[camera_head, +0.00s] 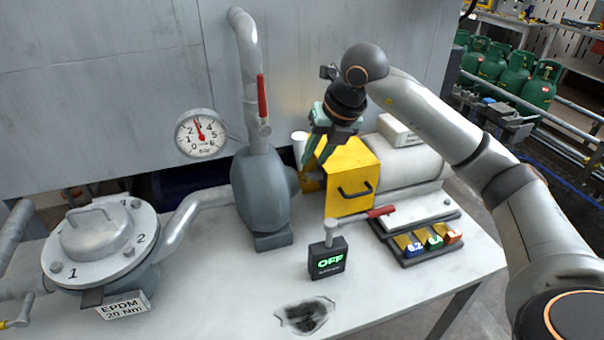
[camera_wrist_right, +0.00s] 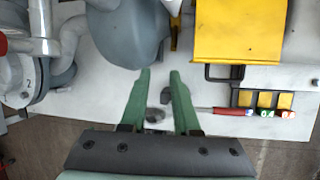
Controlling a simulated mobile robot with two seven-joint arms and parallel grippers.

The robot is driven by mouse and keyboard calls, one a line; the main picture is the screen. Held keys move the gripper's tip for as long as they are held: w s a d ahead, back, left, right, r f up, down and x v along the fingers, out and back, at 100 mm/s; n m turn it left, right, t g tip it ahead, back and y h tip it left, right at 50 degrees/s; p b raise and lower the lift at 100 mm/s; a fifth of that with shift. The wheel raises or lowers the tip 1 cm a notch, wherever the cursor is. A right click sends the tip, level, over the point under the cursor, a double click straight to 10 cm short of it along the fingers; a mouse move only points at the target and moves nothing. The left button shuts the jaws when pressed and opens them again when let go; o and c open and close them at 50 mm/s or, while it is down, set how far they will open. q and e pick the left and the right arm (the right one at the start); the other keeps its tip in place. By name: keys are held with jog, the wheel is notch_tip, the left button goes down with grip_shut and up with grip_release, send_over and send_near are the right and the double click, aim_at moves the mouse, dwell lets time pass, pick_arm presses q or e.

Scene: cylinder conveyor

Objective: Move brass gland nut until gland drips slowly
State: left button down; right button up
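The grey pump (camera_head: 262,190) stands on the bench, left of the yellow guard box (camera_head: 350,178). In the gap between them a small brownish part (camera_head: 312,182) shows; it may be the brass gland nut, but it is too small to tell. My right gripper (camera_head: 310,158) hangs above this gap, fingers pointing down. In the right wrist view its green fingers (camera_wrist_right: 161,76) are apart with nothing between them. The guard also shows there at the upper right (camera_wrist_right: 235,35). No drip can be made out at the gland. My left gripper is out of view.
A small black box (camera_head: 327,262) reading OFF stands in front of the pump. A dark patch (camera_head: 304,315) lies near the bench's front. A red-handled tool (camera_head: 378,212) and a rack of numbered pieces (camera_head: 424,242) lie right. A gauge (camera_head: 201,134) and flanged lid (camera_head: 98,238) are left.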

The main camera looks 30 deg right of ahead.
aim_at(306, 180)
jog(key=shift+m+h, duration=0.3)
jog(key=shift+h, duration=0.2)
jog(key=x, duration=0.3)
jog(key=d+x, duration=0.1)
jog(key=x, duration=0.3)
jog(key=d+p+x, duration=0.1)
jog(key=x, duration=0.3)
jog(key=shift+w+f, duration=0.1)
jog(key=shift+w, duration=0.25)
grip_shut()
dwell(0.6)
